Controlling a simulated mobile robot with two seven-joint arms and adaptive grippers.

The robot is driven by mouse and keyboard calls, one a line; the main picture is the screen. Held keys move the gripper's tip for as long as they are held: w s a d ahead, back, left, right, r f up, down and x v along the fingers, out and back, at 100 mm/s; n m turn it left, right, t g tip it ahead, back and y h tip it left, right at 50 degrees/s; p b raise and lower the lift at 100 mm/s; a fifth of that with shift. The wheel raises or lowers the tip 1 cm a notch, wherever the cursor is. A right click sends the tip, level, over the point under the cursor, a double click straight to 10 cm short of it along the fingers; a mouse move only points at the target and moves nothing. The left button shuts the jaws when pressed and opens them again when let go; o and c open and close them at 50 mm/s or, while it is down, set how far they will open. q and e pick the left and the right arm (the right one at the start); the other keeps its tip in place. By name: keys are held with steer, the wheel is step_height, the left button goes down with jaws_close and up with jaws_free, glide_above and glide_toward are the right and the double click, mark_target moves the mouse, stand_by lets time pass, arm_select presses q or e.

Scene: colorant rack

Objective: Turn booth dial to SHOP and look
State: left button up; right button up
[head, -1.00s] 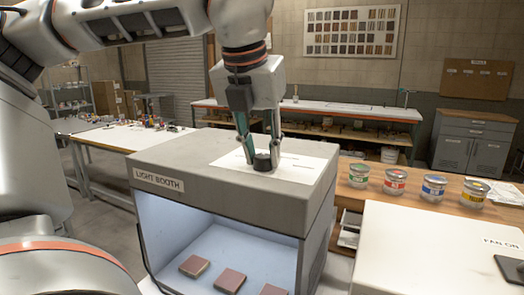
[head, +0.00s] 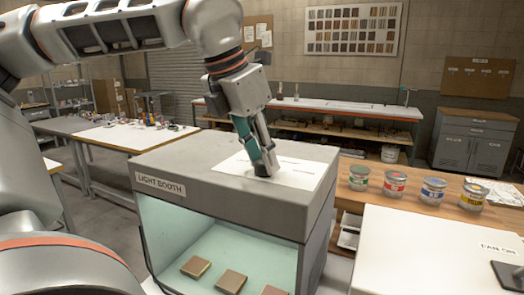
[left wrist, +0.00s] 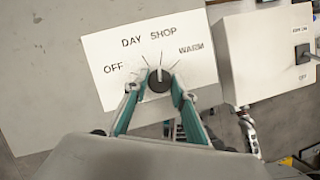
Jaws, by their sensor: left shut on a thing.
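The light booth (head: 240,153) is a grey box with a lit, pale greenish interior. A white dial plate (head: 300,170) lies on its top. In the left wrist view the plate (left wrist: 105,75) reads OFF, DAY, SHOP, WARM around a black dial (left wrist: 159,84). The dial's white pointer line points up, toward the tick beneath the left part of SHOP. My left gripper (head: 262,168) is shut on the dial from above and largely hides it in the head view. Its fingers (left wrist: 158,84) sit on either side of the knob. My right gripper is not in view.
Several brown sample tiles (head: 232,281) lie inside the booth. Several paint cans, one with a green label (head: 358,178), stand on the wooden bench to the right. A white box (head: 425,255) labelled FAN ON is at the front right.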

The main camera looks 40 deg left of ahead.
arm_select(q)
steer(key=shift+m, duration=0.3)
steer(key=shift+p, duration=0.3)
steer(key=shift+m+h, duration=0.3)
steer(key=shift+m, duration=0.3)
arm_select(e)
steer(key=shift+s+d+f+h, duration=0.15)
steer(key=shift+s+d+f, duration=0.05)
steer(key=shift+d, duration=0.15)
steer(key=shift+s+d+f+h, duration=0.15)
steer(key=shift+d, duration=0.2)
arm_select(q)
steer(key=o, duration=1.1)
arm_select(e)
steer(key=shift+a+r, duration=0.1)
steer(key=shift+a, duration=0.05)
arm_select(q)
steer(key=shift+a+r, duration=0.1)
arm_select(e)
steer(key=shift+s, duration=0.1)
